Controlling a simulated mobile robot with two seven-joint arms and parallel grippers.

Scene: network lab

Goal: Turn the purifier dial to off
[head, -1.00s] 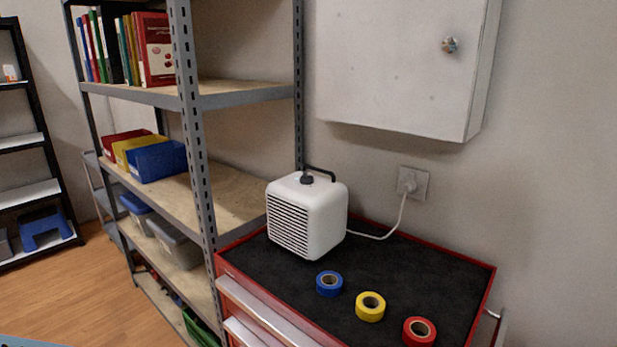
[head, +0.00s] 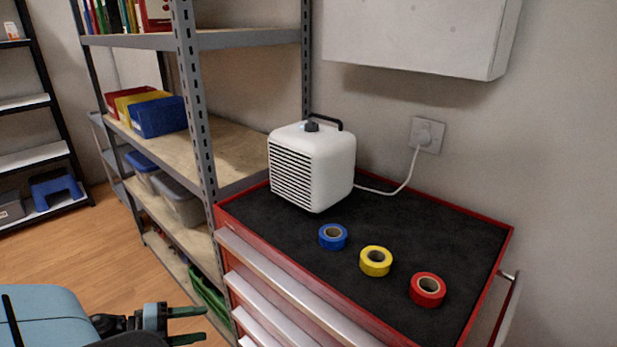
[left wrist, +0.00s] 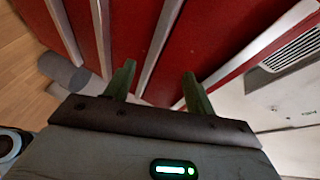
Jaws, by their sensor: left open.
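The white purifier (head: 312,168) stands upright on the black top of the red tool cabinet, with a slatted grille on its front left face. Its small dark dial (head: 311,126) is on top, beside a black carry handle (head: 327,119); the dial's setting is too small to read. My left gripper (head: 188,325) is low at the bottom left of the head view, well below and left of the purifier. It is open and empty. In the left wrist view its two green fingers (left wrist: 158,82) are apart in front of the red drawers. My right gripper is not in view.
The red cabinet (head: 225,213) has blue (head: 333,236), yellow (head: 376,261) and red (head: 427,290) tape rolls on top. A grey shelf post (head: 196,120) stands left of the purifier. A white cord runs to the wall socket (head: 427,135). A white wall box (head: 415,45) hangs above.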

